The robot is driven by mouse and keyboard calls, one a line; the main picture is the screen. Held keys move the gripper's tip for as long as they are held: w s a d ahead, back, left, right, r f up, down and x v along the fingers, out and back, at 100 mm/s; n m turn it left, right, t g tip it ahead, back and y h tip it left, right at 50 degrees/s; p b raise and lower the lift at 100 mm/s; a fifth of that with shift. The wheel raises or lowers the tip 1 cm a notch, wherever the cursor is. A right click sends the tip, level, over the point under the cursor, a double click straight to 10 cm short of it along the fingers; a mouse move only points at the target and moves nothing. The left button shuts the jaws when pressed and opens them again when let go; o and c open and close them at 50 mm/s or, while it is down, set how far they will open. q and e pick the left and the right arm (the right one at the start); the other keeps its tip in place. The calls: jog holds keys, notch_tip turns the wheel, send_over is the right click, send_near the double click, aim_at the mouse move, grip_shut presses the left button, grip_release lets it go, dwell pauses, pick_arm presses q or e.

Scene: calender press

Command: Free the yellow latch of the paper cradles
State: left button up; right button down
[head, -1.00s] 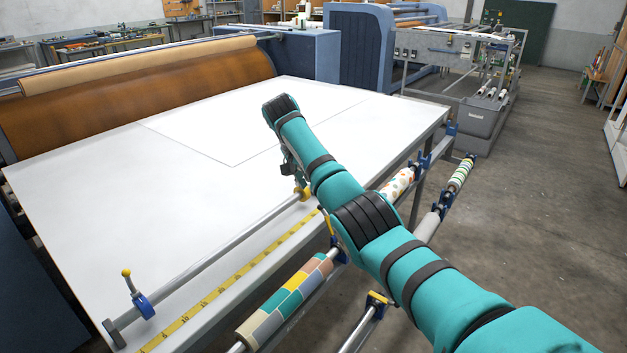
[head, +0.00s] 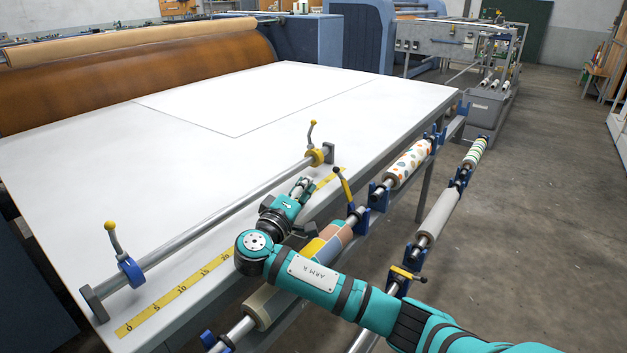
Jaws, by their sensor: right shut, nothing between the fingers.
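A yellow latch lever (head: 345,188) with a dark knob stands tilted on a blue cradle (head: 361,218) of the upper roll row, beside the table edge. Another yellow latch piece (head: 402,273) lies across a blue cradle (head: 399,286) of the lower row; my forearm passes close to it. My right gripper (head: 303,187) is shut and empty above the table's front edge, left of the upright yellow lever and apart from it. My right wrist and forearm hide part of the patchwork roll (head: 330,240). My left gripper is not in view.
A steel rail (head: 215,215) on the white table (head: 150,160) carries a yellow collar (head: 316,157) and a blue collar (head: 131,272), each with a lever. Other rolls include a dotted one (head: 408,163) and a grey one (head: 438,217). The floor at right is clear.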

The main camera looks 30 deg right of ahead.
aim_at(342, 184)
jog(key=p+x, duration=0.1)
jog(key=x, duration=0.7)
jog(key=shift+d+r, duration=0.15)
jog(key=shift+d, duration=0.05)
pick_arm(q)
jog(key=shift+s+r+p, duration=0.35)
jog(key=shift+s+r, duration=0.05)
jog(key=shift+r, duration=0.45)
pick_arm(e)
jog(key=shift+x, duration=0.75)
jog(key=m+b, duration=0.1)
jog(key=b, duration=0.1)
jog(key=s+m+b, duration=0.1)
jog(key=b, duration=0.1)
jog(key=shift+s+d+r+h, duration=0.1)
jog(key=shift+s+d+h, duration=0.2)
jog(key=shift+s, duration=0.05)
jog(key=shift+s+d+r+m, duration=0.25)
jog(key=shift+s+r+m, duration=0.15)
jog(key=shift+s+r, duration=0.25)
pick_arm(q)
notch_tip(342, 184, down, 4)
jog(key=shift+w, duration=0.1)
pick_arm(e)
jog(key=shift+s+d+r, duration=0.1)
jog(key=shift+r, duration=0.05)
